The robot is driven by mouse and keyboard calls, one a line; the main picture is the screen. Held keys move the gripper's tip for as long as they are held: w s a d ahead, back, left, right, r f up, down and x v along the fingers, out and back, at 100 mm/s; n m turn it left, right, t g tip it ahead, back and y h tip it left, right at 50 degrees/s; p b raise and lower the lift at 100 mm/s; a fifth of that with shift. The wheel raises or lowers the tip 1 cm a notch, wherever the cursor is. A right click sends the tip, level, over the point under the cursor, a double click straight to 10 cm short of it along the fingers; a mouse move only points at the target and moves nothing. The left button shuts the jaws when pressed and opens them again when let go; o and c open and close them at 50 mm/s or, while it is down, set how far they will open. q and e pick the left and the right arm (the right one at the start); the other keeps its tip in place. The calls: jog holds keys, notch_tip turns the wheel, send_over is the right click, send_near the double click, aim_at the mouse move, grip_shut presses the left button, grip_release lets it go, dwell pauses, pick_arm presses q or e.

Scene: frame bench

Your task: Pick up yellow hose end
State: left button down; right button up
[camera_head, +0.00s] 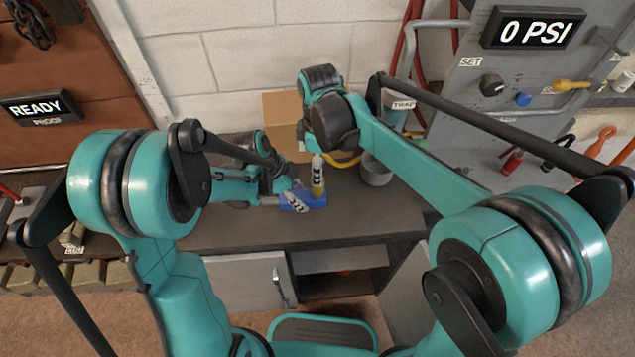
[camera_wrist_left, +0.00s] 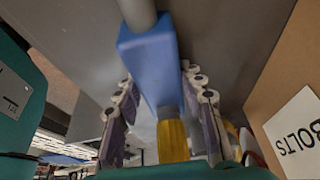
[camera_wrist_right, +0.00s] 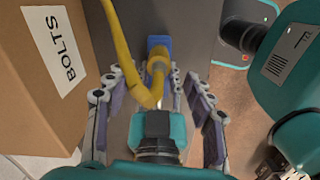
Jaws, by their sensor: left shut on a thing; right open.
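The yellow hose end (camera_wrist_right: 157,66) lies between the spread fingers of my open right gripper (camera_wrist_right: 160,105) in the right wrist view. Its yellow hose bends up to the left, and a blue piece is just beyond it. In the head view a yellow part with a pale tip (camera_head: 317,178) stands at the blue block (camera_head: 288,206). My left gripper (camera_head: 296,200) is shut on this blue block, with fingers on both sides. The left wrist view shows the blue block (camera_wrist_left: 150,65) with a yellow part (camera_wrist_left: 172,140) below it.
A cardboard box marked BOLTS (camera_head: 283,115) stands at the back of the dark bench (camera_head: 250,228), close to both grippers. A grey cup (camera_head: 376,170) stands right of the yellow part. A panel reading 0 PSI (camera_head: 533,29) is at the right. The bench's front left is clear.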

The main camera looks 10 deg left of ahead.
jog(key=shift+a+f, duration=0.1)
jog(key=shift+f, duration=3.45)
grip_shut()
